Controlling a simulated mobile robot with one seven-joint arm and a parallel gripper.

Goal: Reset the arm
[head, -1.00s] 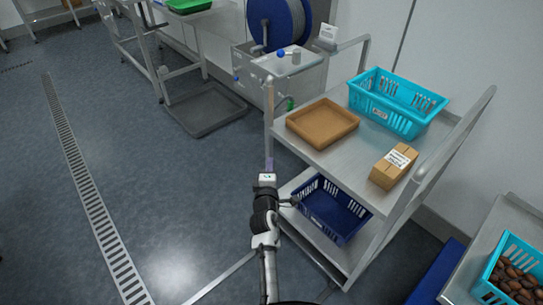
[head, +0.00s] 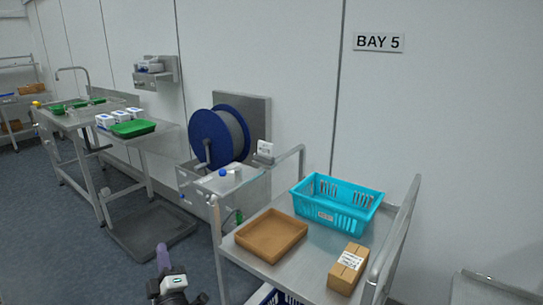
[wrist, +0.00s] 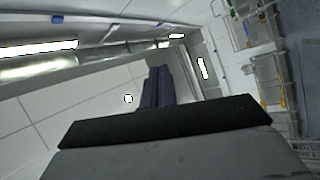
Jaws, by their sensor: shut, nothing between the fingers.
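My gripper (head: 163,256) shows at the bottom of the head view, left of the steel cart, with the arm below it cut off by the frame edge. In the wrist view its two dark fingers (wrist: 157,86) stand side by side, shut, with nothing between them. The wrist camera looks across a tilted view of white wall panels, ceiling lights and a distant rack. My gripper touches nothing that I can see.
The cart (head: 290,272) carries a brown tray (head: 272,250), a turquoise crate (head: 325,215) and a labelled carton (head: 348,268). A blue hose reel (head: 205,135) is behind it. A grey floor tray (head: 150,235) lies left. Open floor (head: 60,235) is at left.

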